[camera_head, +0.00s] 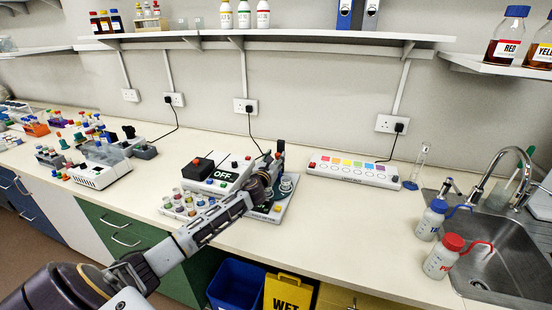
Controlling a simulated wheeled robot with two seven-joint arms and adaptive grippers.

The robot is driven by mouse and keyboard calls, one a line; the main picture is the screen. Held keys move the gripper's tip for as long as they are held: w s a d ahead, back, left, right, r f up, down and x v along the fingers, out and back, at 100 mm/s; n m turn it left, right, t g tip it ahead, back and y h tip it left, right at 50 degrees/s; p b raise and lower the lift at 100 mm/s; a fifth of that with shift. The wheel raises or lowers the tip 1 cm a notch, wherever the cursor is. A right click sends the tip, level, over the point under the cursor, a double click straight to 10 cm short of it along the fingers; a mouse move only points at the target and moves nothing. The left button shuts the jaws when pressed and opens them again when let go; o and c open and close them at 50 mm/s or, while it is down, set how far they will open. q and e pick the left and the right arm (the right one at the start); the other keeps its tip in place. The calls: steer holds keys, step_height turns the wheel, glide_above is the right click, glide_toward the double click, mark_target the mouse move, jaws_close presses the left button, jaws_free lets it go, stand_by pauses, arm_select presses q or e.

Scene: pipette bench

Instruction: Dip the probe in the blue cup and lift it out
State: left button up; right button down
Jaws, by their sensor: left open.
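My left arm reaches in from the lower left. Its left gripper (276,160) is open at the meter station in the middle of the bench. It covers part of the stand there, so I cannot make out the probe. The white meter (226,176) shows "OFF" on its display, and its grey base plate (262,216) lies in front. Several small cups with coloured contents stand on a white tray (166,210) left of the base plate. They are too small to tell surely which is the blue cup. My right gripper is not in view.
A panel with coloured squares (353,169) lies at the back right. Wash bottles with blue (429,220) and red (443,258) caps stand by the sink (513,268). Racks and a white device (100,172) stand at the left. The bench front between meter and bottles is clear.

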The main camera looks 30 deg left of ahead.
arm_select(q)
steer(key=shift+w+a, duration=0.15)
steer(key=shift+w, duration=0.4)
jaws_close()
